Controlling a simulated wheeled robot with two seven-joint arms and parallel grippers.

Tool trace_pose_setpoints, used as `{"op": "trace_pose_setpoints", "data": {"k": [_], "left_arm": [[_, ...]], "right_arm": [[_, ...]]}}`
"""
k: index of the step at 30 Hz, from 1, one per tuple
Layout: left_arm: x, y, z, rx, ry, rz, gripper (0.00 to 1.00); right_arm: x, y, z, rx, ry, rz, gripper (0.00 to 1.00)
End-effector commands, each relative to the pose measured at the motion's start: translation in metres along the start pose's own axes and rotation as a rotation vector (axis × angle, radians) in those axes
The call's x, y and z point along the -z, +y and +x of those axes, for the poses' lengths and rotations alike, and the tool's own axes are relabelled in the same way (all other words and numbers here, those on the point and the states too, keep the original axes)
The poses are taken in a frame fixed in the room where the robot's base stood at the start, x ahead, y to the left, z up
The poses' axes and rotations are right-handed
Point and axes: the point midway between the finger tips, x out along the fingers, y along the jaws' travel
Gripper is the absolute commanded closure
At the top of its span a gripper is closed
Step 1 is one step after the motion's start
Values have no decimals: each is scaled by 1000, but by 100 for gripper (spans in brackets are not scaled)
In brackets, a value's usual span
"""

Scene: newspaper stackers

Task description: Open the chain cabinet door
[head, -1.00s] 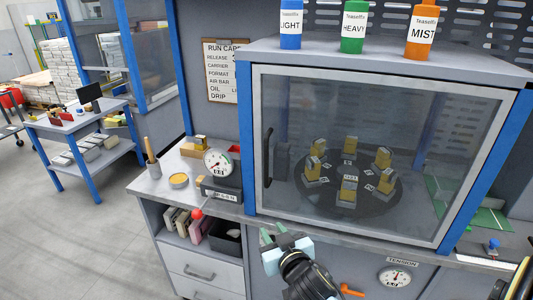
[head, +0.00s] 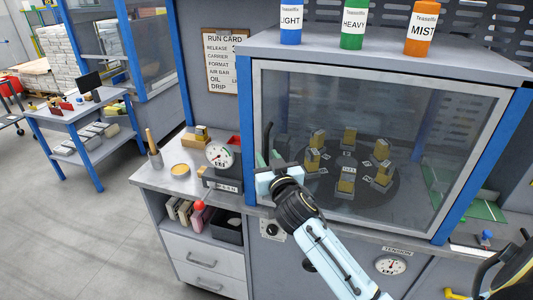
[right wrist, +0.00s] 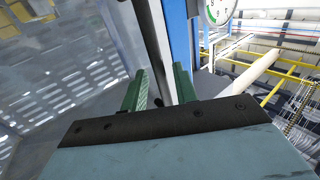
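The cabinet has a grey-framed glass door (head: 440,110), which is shut. Its dark upright handle (head: 267,138) is on the left side of the door, and its lower part is hidden behind my right gripper (head: 270,162). In the right wrist view, the dark handle bar (right wrist: 153,40) runs between the two green fingers of this gripper (right wrist: 160,88). The fingers are apart, with a gap visible beside the bar; contact is not clear. Behind the glass, several yellow-and-grey blocks (head: 349,137) stand on a dark round plate (head: 330,190). My left gripper is not in view.
A dial gauge (head: 220,156) and a tin (head: 180,169) stand on the counter left of the door. Blue (head: 291,22), green (head: 354,24) and orange (head: 420,27) bottles stand on the cabinet top. A tension gauge (head: 390,265) is below. Open floor lies at left.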

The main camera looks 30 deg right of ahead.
Motion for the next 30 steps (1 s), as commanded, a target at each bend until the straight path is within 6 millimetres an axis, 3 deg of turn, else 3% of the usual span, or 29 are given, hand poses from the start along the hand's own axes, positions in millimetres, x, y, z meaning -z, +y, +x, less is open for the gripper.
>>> {"op": "trace_pose_setpoints", "data": {"k": [6, 15, 22, 30], "left_arm": [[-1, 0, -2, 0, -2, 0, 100], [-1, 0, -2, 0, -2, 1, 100], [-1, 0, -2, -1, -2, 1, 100], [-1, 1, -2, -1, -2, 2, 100]], "right_arm": [[0, 0, 17, 0, 0, -1, 71], [-1, 0, 19, 0, -1, 0, 71], [-1, 0, 19, 0, -1, 0, 98], [-1, 0, 19, 0, -1, 0, 100]]}}
